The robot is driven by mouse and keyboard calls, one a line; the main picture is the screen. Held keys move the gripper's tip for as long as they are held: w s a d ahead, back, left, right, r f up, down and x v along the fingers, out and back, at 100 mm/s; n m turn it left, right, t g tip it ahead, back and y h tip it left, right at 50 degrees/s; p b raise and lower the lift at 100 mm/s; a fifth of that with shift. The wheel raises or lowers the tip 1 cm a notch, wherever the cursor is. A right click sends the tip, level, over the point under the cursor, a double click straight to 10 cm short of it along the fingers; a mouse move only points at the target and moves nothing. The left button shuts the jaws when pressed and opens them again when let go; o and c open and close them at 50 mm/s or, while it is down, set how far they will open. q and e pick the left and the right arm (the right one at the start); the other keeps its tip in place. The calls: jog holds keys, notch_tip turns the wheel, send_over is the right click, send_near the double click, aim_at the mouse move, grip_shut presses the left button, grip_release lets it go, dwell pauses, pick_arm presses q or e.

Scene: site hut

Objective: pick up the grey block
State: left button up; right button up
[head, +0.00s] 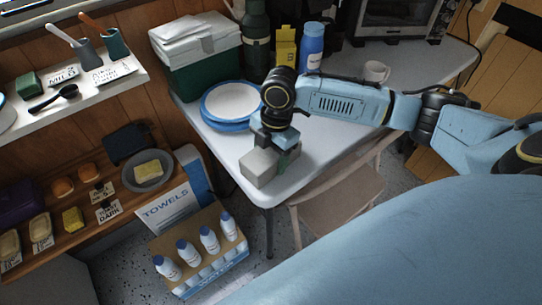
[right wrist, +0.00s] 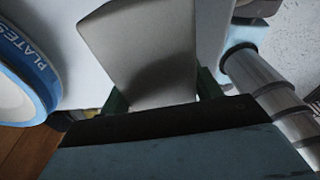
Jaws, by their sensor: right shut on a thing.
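The grey block (head: 259,166) is at the near left corner of the white table (head: 322,137), below my right gripper (head: 279,146). In the right wrist view the block (right wrist: 140,48) fills the space between the green fingers of the gripper (right wrist: 160,98). My right gripper is shut on the block, pointing down at it from above. I cannot tell whether the block touches the tabletop or is slightly raised. My left gripper is not in view.
Blue-rimmed plates (head: 231,101) lie just behind the block. A green cool box (head: 197,62), a blue bottle (head: 312,48) and a white mug (head: 376,72) stand farther back. A wooden chair (head: 343,196) and a box of bottles (head: 200,252) are below the table edge.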

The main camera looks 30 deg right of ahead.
aim_at(269, 150)
jog(key=shift+r, duration=0.1)
jog(key=shift+c, duration=1)
